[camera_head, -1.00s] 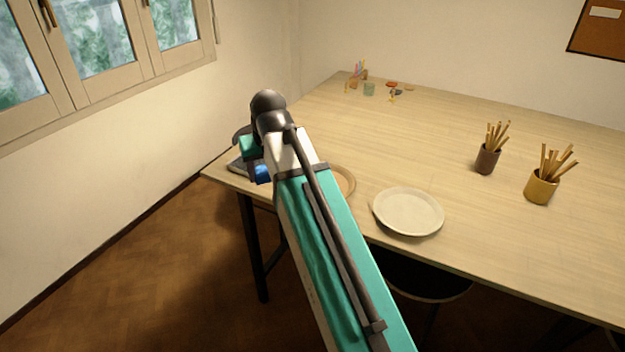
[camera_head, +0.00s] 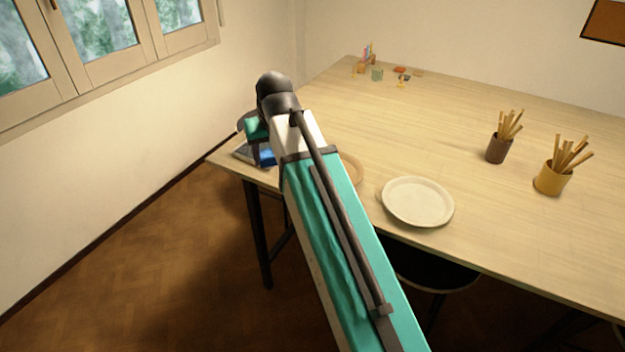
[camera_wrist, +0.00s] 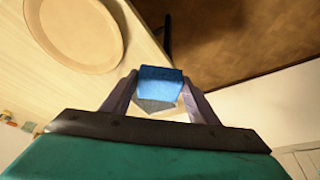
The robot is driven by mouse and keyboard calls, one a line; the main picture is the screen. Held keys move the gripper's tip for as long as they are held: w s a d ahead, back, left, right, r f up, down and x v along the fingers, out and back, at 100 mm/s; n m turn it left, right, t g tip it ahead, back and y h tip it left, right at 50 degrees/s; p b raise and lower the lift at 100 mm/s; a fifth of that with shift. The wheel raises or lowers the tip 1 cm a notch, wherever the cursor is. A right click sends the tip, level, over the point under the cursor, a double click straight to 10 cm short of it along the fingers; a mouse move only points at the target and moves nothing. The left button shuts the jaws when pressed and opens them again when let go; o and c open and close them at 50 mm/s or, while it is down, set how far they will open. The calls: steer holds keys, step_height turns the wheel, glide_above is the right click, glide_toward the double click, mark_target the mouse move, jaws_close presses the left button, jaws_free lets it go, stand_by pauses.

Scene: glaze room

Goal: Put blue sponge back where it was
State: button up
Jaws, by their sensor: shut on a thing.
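The blue sponge (camera_wrist: 161,80) is between the two fingers of my gripper (camera_wrist: 160,88), which is shut on it. In the head view the sponge (camera_head: 266,157) shows as a blue patch beside my arm, at the table's near left corner. A flat grey thing (camera_head: 241,154) shows just left of it there. In the wrist view a grey speckled patch lies against the sponge's lower edge; I cannot tell whether it is that grey thing or part of the sponge. My arm hides most of the gripper in the head view, and I cannot tell whether the sponge touches anything below.
The wooden table (camera_head: 330,115) holds a tan round plate (camera_head: 352,170) partly behind my arm, a pale plate (camera_head: 417,202), a brown cup (camera_head: 497,150) and a yellow cup (camera_head: 550,180) with sticks. Small items stand at the back. The table's middle is clear.

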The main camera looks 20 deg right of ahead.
steer(key=s+f, duration=0.5)
steer(key=f, duration=0.1)
steer(key=shift+s+f, duration=0.2)
steer(key=shift+f, duration=0.1)
steer(key=shift+a, duration=0.1)
stand_by(0.3)
